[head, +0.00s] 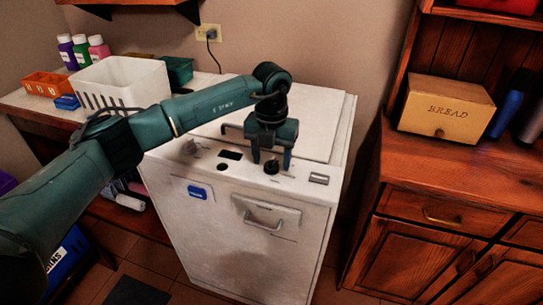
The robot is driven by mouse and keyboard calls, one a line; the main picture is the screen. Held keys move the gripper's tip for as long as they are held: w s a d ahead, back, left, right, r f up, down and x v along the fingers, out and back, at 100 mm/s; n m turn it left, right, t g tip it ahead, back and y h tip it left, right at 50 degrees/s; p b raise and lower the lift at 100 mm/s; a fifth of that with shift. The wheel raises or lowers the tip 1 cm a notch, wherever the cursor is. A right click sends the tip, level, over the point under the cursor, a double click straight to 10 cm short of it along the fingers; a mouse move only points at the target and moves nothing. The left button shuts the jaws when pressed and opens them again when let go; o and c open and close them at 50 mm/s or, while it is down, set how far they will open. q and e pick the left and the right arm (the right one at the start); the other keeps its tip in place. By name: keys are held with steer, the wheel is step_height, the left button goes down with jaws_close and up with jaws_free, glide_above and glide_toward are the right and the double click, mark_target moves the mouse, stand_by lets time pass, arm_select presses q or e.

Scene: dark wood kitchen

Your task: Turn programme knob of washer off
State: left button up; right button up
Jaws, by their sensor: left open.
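The white washer (250,235) stands in the middle of the head view, with its controls along the front edge of its top. A round black knob (271,167) sits on this panel, likely the programme knob; its pointer setting is too small to read. My left gripper (272,160) points down at the panel with its fingers apart, one to either side of the black knob in the picture. I cannot tell whether the fingers touch it. My right gripper is out of view.
A smaller dark knob (221,167) and a dark display (231,154) lie left on the panel. A white basket (120,80) and bottles stand on the left counter. A wooden cabinet (450,215) with a bread box (446,108) stands at the right.

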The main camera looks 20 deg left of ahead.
mark_target(272, 161)
arm_select(q)
step_height(272, 161, up, 13)
steer(key=b, duration=0.1)
stand_by(0.3)
